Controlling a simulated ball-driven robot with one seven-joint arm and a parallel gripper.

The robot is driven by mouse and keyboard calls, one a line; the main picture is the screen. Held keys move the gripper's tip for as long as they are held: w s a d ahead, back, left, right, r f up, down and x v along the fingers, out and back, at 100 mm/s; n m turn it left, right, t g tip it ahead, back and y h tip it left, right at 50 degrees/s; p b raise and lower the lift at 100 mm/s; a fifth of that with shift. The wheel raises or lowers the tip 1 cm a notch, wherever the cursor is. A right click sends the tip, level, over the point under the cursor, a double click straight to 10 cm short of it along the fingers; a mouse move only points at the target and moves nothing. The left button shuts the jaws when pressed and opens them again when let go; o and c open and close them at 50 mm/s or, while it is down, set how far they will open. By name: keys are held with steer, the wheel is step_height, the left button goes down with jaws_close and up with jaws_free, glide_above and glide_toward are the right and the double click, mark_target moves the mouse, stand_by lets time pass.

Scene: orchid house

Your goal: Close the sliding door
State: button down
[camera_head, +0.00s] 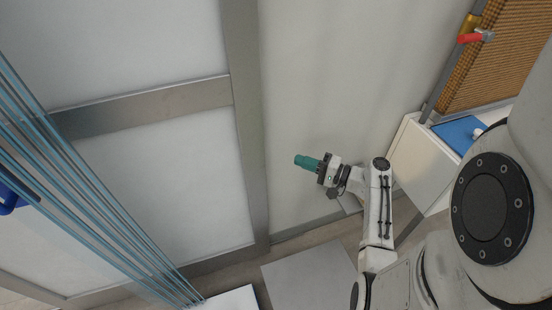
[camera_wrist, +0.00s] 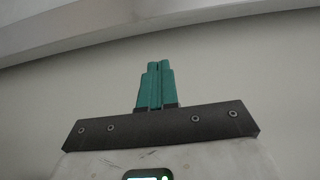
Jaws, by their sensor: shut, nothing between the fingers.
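The sliding door (camera_head: 245,130) appears to be the grey metal frame with frosted pale panels on the left in the head view. It has a wide upright edge and a crossbar (camera_head: 140,108). My gripper (camera_head: 297,160) has green fingers and points left, to the right of that upright edge, in front of a plain pale panel (camera_head: 330,70). In the wrist view, the fingers (camera_wrist: 158,66) are together with nothing between them, facing a blank pale surface. I see no handle. I cannot tell whether the fingertips touch anything, or how far open the door is.
A bundle of bluish rods (camera_head: 85,185) slants across the left. A white cabinet (camera_head: 410,165) with a blue top (camera_head: 458,132) stands on the right, below a woven brown panel (camera_head: 498,50) and a red-handled valve (camera_head: 470,38). A grey slab (camera_head: 305,275) lies on the floor.

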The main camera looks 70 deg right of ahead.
steer(key=w+a+p, duration=0.1)
steer(key=w+a, duration=0.1)
steer(key=w, duration=0.6)
steer(key=shift+a, duration=0.2)
steer(key=shift+w, duration=0.1)
